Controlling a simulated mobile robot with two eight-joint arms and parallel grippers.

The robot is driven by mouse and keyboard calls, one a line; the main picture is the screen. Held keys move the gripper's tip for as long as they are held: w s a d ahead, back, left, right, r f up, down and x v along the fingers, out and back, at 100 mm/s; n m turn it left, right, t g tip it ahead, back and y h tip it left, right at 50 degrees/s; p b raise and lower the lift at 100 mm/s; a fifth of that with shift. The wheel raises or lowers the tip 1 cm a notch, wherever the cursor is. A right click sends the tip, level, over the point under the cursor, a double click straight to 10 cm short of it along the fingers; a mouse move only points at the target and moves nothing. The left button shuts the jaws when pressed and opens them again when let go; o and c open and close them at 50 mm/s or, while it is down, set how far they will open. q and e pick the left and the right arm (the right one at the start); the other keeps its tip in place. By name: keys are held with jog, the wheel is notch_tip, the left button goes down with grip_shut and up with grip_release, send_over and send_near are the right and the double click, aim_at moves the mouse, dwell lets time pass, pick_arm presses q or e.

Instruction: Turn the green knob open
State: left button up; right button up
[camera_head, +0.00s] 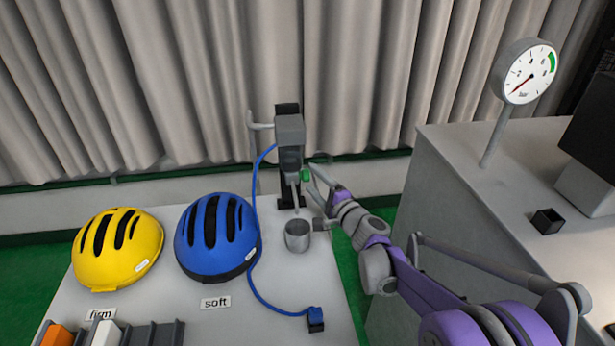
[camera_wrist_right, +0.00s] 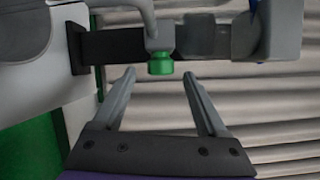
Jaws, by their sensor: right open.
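The green knob (camera_head: 306,175) sits on the right side of the grey dispenser unit (camera_head: 290,131), which is on a dark upright post. In the right wrist view the green knob (camera_wrist_right: 160,64) shows as a short cylinder just beyond and between the fingertips. My right gripper (camera_head: 312,178) is open beside the knob; in the wrist view its two fingers (camera_wrist_right: 158,75) are spread apart with nothing between them. Whether a fingertip touches the knob I cannot tell. My left gripper is not in view.
A metal cup (camera_head: 297,235) stands below the unit. Yellow (camera_head: 118,249) and blue (camera_head: 217,235) helmets lie left. A gauge (camera_head: 525,72) stands on the grey counter (camera_head: 470,160) at right.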

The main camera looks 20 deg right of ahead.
aim_at(308, 175)
jog(key=shift+w+a, duration=0.15)
jog(key=shift+w, duration=0.75)
jog(key=shift+w+a, duration=0.15)
jog(key=shift+w, duration=0.7)
grip_shut()
